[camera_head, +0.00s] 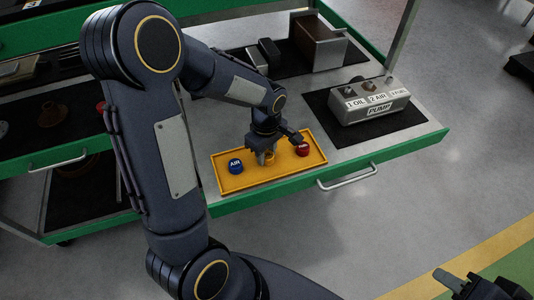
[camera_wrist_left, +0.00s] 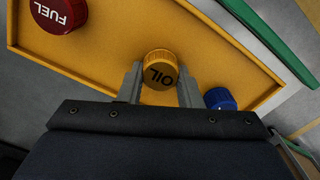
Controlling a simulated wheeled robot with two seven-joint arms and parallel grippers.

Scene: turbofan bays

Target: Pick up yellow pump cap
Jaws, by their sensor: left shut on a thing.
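The yellow pump cap marked OIL (camera_wrist_left: 159,72) stands between the two fingers of my left gripper (camera_wrist_left: 160,85) in the left wrist view. The fingers are shut on it from both sides. In the head view the left gripper (camera_head: 264,157) points down over the yellow tray (camera_head: 230,184), and the cap (camera_head: 270,158) is partly hidden behind a finger. I cannot tell whether the cap touches the tray floor. My right gripper (camera_head: 468,284) is at the bottom right, cut off by the frame edge, away from the tray.
In the tray, a blue AIR cap (camera_head: 236,166) is left of the yellow cap and a red FUEL cap (camera_head: 303,150) is right. A grey pump block (camera_head: 370,101) stands on a black mat to the right. A green-edged shelf with a handle (camera_head: 347,177) bounds the front.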

